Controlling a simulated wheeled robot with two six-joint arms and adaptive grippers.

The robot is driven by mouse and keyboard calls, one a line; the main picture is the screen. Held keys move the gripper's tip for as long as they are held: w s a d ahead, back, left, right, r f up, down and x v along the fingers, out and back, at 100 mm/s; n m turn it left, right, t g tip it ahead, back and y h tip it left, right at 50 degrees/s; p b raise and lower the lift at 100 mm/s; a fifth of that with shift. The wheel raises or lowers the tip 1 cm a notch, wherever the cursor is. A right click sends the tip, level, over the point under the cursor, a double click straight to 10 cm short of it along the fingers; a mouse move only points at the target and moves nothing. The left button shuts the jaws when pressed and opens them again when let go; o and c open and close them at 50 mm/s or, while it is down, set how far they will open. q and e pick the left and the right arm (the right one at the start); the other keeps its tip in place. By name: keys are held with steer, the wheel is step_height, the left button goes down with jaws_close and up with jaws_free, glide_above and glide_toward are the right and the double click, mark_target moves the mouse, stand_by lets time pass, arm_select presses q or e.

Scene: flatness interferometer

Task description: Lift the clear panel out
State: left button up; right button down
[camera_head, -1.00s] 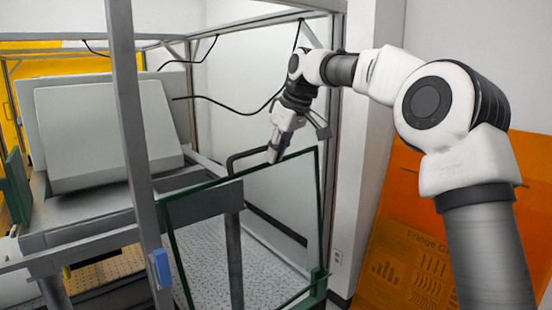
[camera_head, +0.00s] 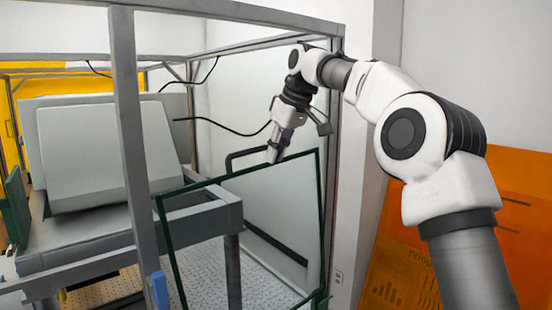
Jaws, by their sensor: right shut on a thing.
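The clear panel (camera_head: 275,215) has a thin dark green edge and stands tilted in front of the grey frame, its upper edge sloping up to the right. The perforated base and a grey post show through it. My right gripper (camera_head: 273,155) reaches down from above and is shut on the panel's top edge, right of its middle. The panel's lower edge is partly cut off by the bottom of the picture. My left gripper is not in view.
A grey metal frame with an upright post (camera_head: 128,130) stands at left, with a blue clip (camera_head: 160,291) low on it. A grey boxy instrument (camera_head: 105,152) sits behind. A black cable (camera_head: 225,128) hangs behind my right gripper. An orange board (camera_head: 455,225) leans at the right.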

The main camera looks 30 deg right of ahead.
steer(key=shift+r, duration=1.95)
steer(key=shift+s, duration=0.1)
